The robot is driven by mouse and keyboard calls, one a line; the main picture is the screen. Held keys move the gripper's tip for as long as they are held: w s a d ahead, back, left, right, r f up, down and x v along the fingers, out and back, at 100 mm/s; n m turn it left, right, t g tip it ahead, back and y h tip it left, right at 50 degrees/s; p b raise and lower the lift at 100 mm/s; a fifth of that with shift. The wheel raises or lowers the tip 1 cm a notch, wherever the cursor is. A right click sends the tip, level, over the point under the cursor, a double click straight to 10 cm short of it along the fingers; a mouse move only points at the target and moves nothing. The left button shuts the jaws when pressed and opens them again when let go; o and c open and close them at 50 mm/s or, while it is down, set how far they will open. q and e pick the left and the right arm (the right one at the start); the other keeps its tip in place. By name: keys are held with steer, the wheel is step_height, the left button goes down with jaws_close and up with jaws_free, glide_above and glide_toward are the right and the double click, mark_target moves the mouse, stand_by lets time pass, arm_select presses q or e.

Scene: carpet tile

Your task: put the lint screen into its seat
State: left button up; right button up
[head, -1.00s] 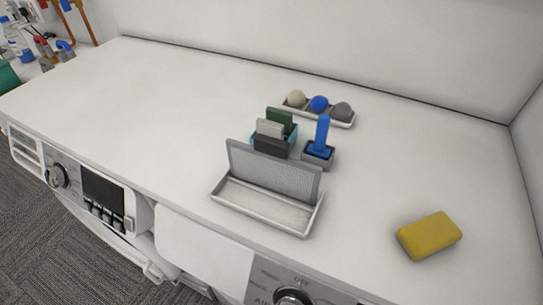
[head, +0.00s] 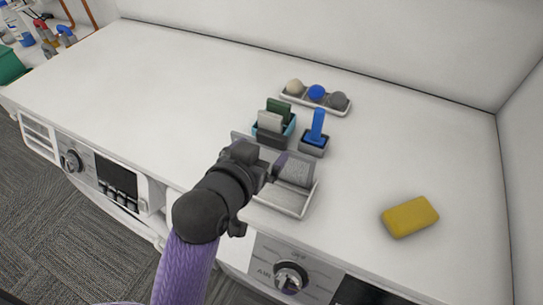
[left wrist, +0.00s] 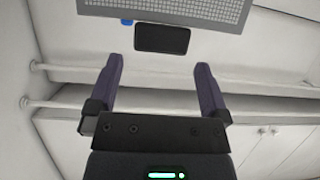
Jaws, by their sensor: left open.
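The lint screen (head: 297,172) is a grey mesh panel. It stands about upright along the back of a shallow white tray (head: 287,207), which may be its seat. My left gripper (head: 277,164) is in front of the screen and hides its middle and part of the tray. In the left wrist view the screen's mesh (left wrist: 190,10) crosses the top, beyond the fingertips. There my left gripper (left wrist: 158,66) is open with nothing between its fingers. My right gripper is in neither view.
Behind the screen stand a teal holder (head: 290,131) with grey and green pads and a blue-handled tool (head: 318,126) in a grey cup. Farther back is a tray with several balls (head: 316,93). A yellow sponge (head: 410,216) lies right. The white top (head: 150,90) is clear at left.

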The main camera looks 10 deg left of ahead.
mark_target(270, 142)
arm_select(q)
steer(key=b+x, duration=0.1)
steer(key=x, duration=0.7)
steer(key=shift+f, duration=0.2)
steer(key=shift+a, duration=0.1)
jaws_close()
